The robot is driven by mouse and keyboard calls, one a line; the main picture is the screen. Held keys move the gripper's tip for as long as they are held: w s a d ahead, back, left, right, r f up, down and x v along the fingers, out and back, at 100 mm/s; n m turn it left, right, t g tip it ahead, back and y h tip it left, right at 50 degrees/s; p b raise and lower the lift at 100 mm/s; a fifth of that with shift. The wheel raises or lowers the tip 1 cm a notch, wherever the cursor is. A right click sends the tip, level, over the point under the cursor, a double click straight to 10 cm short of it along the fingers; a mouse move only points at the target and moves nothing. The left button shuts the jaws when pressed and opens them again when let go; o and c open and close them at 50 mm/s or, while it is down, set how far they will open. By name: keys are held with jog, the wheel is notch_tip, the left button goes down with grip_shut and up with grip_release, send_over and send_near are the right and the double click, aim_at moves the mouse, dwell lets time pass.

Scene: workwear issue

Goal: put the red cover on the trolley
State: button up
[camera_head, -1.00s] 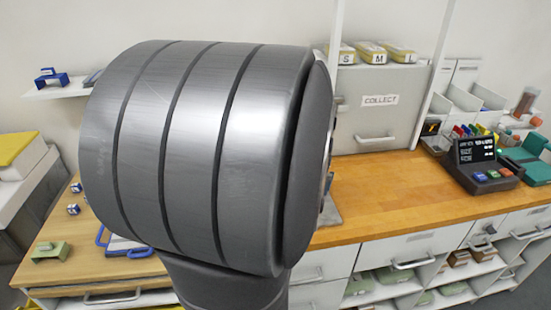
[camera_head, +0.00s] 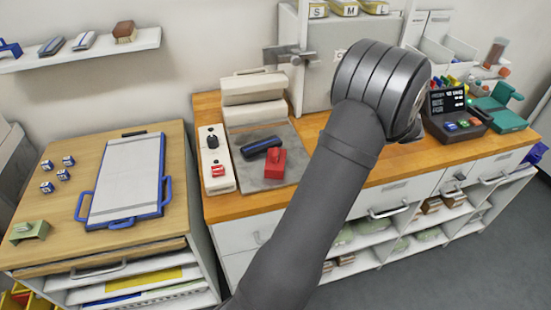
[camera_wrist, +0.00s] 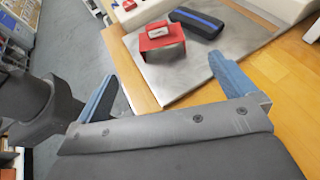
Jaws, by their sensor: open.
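The red cover (camera_head: 275,163) is a small bridge-shaped piece on a grey mat (camera_head: 262,182) on the wooden counter. In the wrist view the red cover (camera_wrist: 163,42) stands upright on the mat with a white label on top. My gripper (camera_wrist: 162,78) is open and empty, with its blue fingers apart. The cover is ahead of the fingers and apart from them. In the head view my arm hides the gripper. The wooden-topped unit at the left, which looks like the trolley (camera_head: 70,209), carries a blue-handled board (camera_head: 127,180), a green piece (camera_head: 30,231) and several small cubes.
A dark blue-striped item (camera_head: 261,147) lies right behind the cover. A white control strip (camera_head: 216,160) stands left of the mat. A grey cabinet (camera_head: 315,85) stands behind, and a dark button console (camera_head: 457,112) stands at the right. A gap separates trolley and counter.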

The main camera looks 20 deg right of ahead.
send_near(274, 156)
jog(key=w+a+f, duration=0.1)
jog(key=w+f, duration=0.1)
jog(key=w+a+f, duration=0.1)
jog(key=a+f, duration=0.1)
jog(key=shift+w+a, duration=0.15)
jog(key=shift+w, duration=0.25)
jog(key=x, duration=0.5)
jog(key=shift+a+r, duration=0.2)
jog(key=shift+a, duration=0.05)
jog(key=c, duration=0.9)
